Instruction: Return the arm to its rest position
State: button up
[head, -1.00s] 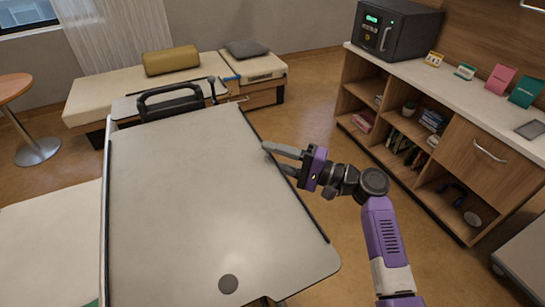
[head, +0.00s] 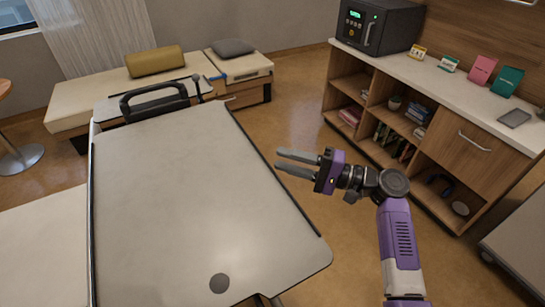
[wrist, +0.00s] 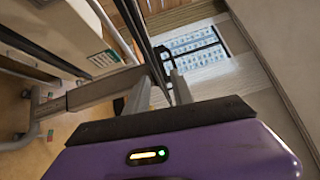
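My gripper (head: 278,161) is in the middle of the head view, just right of the overbed table's right edge. Its two grey fingers point left with a gap between them and nothing in it. The purple arm reaches up from the lower right. In the wrist view the two fingers (wrist: 160,90) show beyond the purple gripper body, also apart and empty.
A wooden shelf unit (head: 463,150) with a black safe (head: 378,27) stands at right. A bench (head: 75,105) stands at the back. Floor is clear between table and shelf.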

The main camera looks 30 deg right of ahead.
jog(key=shift+s+d, duration=0.25)
jog(key=shift+s, duration=0.05)
dwell(0.4)
